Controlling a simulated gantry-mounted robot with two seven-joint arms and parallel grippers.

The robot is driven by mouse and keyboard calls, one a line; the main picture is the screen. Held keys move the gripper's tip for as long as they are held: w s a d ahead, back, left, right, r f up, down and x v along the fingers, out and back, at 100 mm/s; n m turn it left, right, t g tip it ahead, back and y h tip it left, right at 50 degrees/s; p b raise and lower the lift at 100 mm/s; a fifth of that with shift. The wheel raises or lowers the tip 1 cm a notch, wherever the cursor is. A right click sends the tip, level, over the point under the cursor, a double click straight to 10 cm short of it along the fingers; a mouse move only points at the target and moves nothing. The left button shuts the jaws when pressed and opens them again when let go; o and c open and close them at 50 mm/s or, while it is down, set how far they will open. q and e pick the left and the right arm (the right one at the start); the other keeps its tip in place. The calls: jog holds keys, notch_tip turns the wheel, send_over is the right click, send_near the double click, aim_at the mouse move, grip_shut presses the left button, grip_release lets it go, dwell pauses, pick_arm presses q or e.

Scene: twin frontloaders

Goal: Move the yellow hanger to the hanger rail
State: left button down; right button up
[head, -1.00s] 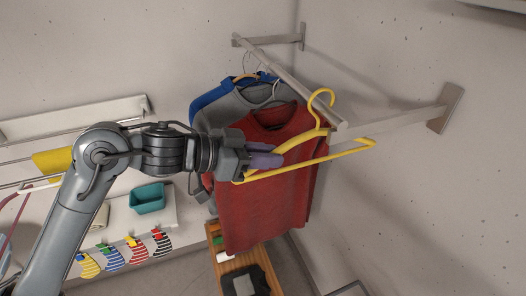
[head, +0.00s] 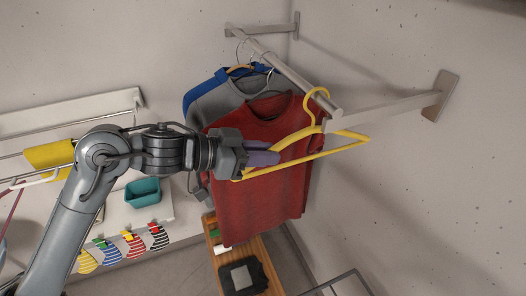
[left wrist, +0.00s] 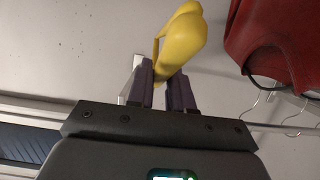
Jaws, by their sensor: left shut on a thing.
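The yellow hanger (head: 293,150) is in my left gripper (head: 266,156), which is shut on its left end. Its hook (head: 312,103) points up and overlaps the front end of the hanger rail (head: 290,72) in the head view. I cannot tell whether the hook touches the rail. The left wrist view shows the purple fingers (left wrist: 168,88) around the yellow hanger (left wrist: 182,35). My right gripper is not in view.
A red sweater (head: 262,190) and grey and blue garments hang from the rail behind the hanger. A wall bracket (head: 400,106) supports the rail at right. A teal bin (head: 143,192) and several striped socks are on the left. A wooden bench (head: 258,258) stands below.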

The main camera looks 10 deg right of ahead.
pick_arm(q)
jog(key=c, duration=0.9)
grip_release()
jog(key=shift+c, duration=0.2)
jog(key=shift+a, duration=0.1)
